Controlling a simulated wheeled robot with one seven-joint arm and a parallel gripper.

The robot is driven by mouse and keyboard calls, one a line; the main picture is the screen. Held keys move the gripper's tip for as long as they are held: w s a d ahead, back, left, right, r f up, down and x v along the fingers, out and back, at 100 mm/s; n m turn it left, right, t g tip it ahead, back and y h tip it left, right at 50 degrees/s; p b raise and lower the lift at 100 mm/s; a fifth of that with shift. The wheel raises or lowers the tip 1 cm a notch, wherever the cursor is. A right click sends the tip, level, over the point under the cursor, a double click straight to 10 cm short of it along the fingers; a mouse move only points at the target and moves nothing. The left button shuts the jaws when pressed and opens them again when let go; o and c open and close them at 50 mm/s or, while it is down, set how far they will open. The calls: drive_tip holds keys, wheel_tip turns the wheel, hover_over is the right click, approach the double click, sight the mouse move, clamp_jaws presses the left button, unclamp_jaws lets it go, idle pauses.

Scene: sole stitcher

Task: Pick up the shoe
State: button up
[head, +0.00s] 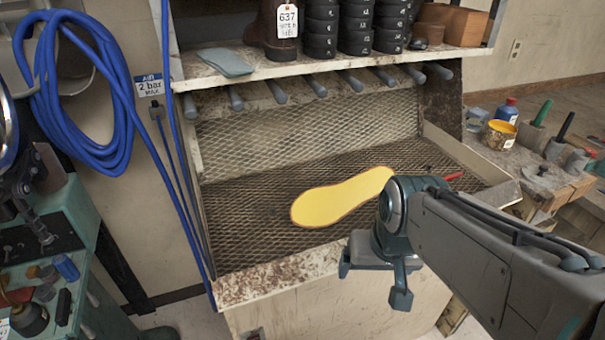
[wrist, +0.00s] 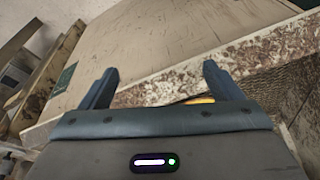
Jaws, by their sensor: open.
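A yellow shoe sole (head: 340,198) with an orange edge lies flat on the mesh floor of the bench. A brown boot or shoe (head: 264,30) stands on the shelf above, cut off by the top of the head view, with a white tag reading 637. My gripper (head: 373,284) is open and empty, pointing down in front of the bench's front rim, nearer than the sole and apart from it. In the wrist view its two fingers (wrist: 159,70) are spread. A small yellow sliver (wrist: 200,100) shows behind the gripper body; I cannot tell what it belongs to.
The bench's worn front rim (head: 255,287) and side walls border the mesh. The shelf (head: 330,68) with hanging rods overhangs its back. Black stacked rolls (head: 320,28) stand beside the boot. A cluttered side table (head: 535,165) is at right. Blue hose (head: 70,90) hangs at left.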

drive_tip(key=shift+o, duration=0.9)
drive_tip(key=w+r+m+y+p, duration=0.2)
drive_tip(key=w+r+m+p, duration=0.2)
drive_tip(key=w, duration=0.5)
drive_tip(key=shift+w+a+m+t, duration=0.15)
drive_tip(key=shift+a+m+t, duration=0.15)
drive_tip(key=shift+a+m, duration=0.25)
drive_tip(key=m+t+p, duration=0.2)
drive_tip(key=m+p, duration=0.2)
drive_tip(key=m, duration=0.3)
approach(342, 196)
drive_tip(key=b+x, duration=0.1)
drive_tip(key=x, duration=0.3)
drive_tip(key=shift+a+b, duration=0.25)
drive_tip(key=shift+b, duration=0.15)
drive_tip(key=shift+d+b+x, duration=0.15)
drive_tip(key=shift+x, duration=1.4)
drive_tip(key=shift+d+b+x, duration=0.1)
drive_tip(key=shift+b+x, duration=0.05)
drive_tip(key=shift+x, duration=1.35)
drive_tip(key=shift+c, duration=0.3)
drive_tip(key=c, duration=0.9)
